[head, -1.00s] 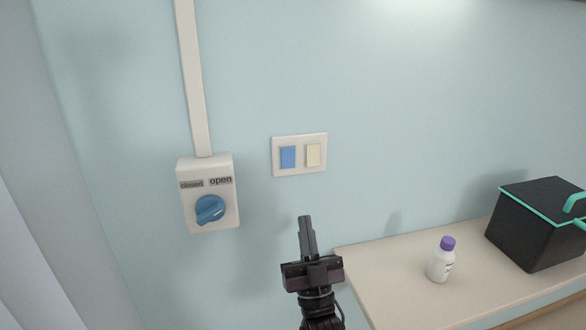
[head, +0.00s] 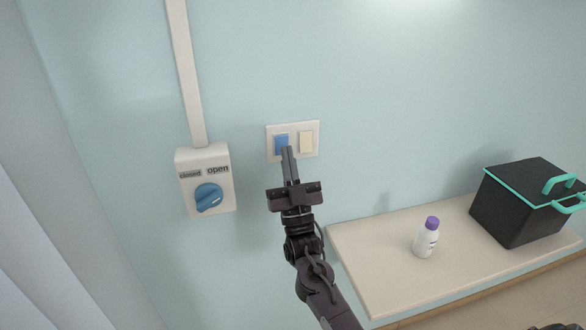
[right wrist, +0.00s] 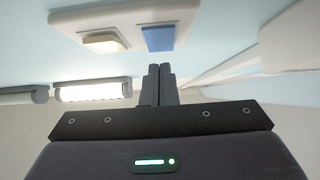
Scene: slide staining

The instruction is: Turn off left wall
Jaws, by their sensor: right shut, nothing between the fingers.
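A white wall plate (head: 311,126) holds two rocker switches side by side: a blue one (head: 281,141) on the left and a cream one (head: 306,142) on the right. My right gripper (head: 289,150) is shut and empty, pointing up at the wall, with its tips over the lower edge of the blue switch in the head view. In the right wrist view the plate (right wrist: 125,14) appears above the closed fingers (right wrist: 160,69), with the blue switch (right wrist: 159,38) straight above the tips and a visible gap. The cream switch (right wrist: 106,42) is to its left. My left gripper is not in view.
A white box with a blue knob (head: 208,197), labelled "closed" and "open", is left of the plate, with a conduit (head: 187,75) above. A shelf (head: 375,270) at right bears a purple-capped bottle (head: 426,240) and a black box (head: 520,208).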

